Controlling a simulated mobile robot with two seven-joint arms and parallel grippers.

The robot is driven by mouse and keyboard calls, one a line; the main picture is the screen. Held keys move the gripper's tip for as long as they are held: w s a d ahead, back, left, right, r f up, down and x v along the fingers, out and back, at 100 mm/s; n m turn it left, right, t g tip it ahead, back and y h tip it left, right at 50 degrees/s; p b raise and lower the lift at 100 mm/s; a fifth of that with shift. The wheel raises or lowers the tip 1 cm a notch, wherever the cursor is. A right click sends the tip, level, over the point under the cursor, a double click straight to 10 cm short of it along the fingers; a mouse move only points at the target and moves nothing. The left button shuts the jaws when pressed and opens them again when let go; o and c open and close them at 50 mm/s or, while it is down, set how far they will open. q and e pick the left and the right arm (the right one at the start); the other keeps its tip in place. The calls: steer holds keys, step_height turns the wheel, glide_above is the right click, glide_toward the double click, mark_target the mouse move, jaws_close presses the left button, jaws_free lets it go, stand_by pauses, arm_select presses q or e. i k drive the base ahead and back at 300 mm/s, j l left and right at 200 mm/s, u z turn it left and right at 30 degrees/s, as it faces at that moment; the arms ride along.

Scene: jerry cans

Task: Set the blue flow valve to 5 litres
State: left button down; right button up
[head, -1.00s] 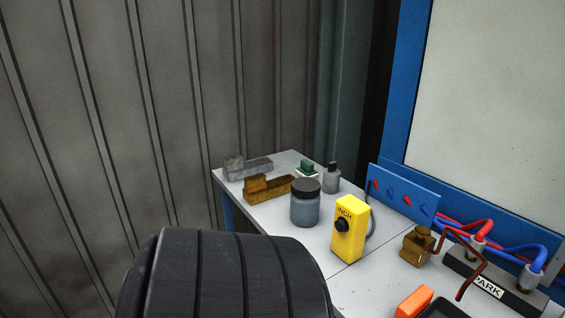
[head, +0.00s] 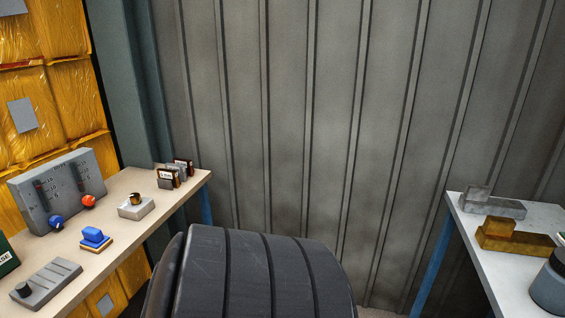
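A grey panel (head: 45,195) stands on the left bench in the head view, with marked scales too small to read. A blue knob (head: 56,222) sits at its lower front, and a red-orange knob (head: 88,201) sits to the right of it. I cannot tell what value the blue knob is set at. Neither of my grippers is in view.
A black ribbed tyre-like object (head: 250,275) fills the lower middle. A grey-topped table (head: 508,257) stands right.

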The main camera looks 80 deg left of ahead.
mark_target(56, 221)
steer(key=u, duration=4.05)
